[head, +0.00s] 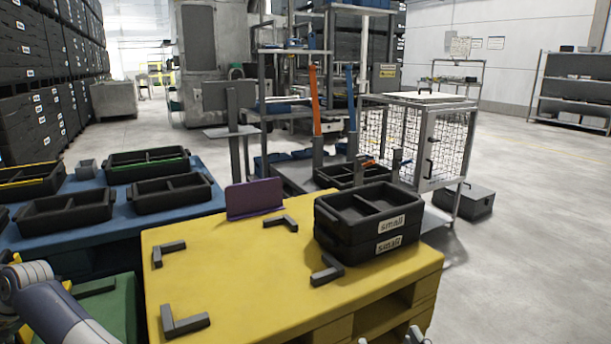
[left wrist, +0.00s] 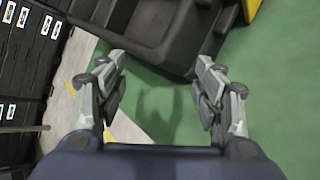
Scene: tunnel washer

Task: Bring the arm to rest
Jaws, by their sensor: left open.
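My left arm (head: 50,300) comes in at the lower left of the head view, beside the yellow pallet. In the left wrist view my left gripper (left wrist: 162,85) is open, its fingers wide apart with nothing between them. It is above a green surface (left wrist: 265,90), with a black crate (left wrist: 155,35) just beyond the fingertips. Grey parts at the bottom edge of the head view look like the tips of my right gripper (head: 408,337). They are mostly cut off, so their opening cannot be told.
Two stacked black crates marked "small" (head: 370,225) stand on the yellow pallet (head: 260,270), near dark corner brackets (head: 186,322) and a purple plate (head: 254,198). Black crates (head: 66,212) sit on a blue pallet (head: 120,225). A wire cage (head: 425,140) stands behind.

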